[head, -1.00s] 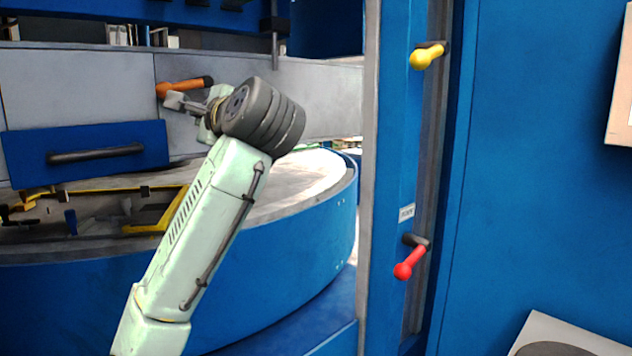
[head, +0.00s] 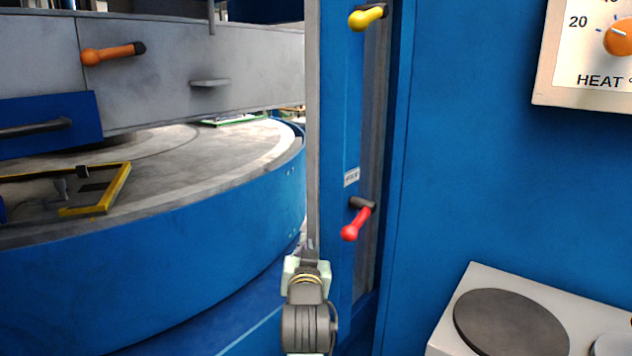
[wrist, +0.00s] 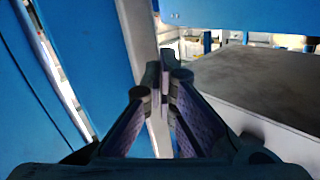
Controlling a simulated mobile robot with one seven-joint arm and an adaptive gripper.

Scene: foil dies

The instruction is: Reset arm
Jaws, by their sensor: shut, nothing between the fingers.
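My gripper (wrist: 165,82) is shut and empty in the wrist view, its two fingers meeting at the tips. In the head view my gripper (head: 309,256) shows at the bottom centre, below the red-knobbed lever (head: 357,220) and in front of the foot of the blue column. The wrist joint below it is dark grey, and the rest of my arm is out of the picture. The gripper looks apart from the lever; whether it touches the column cannot be told.
A yellow-knobbed lever (head: 367,17) sits higher on the column. An orange-handled lever (head: 112,53) is on the grey panel above the round blue-sided table (head: 200,270). A hotplate (head: 510,325) stands at lower right, below a heat dial panel (head: 590,88).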

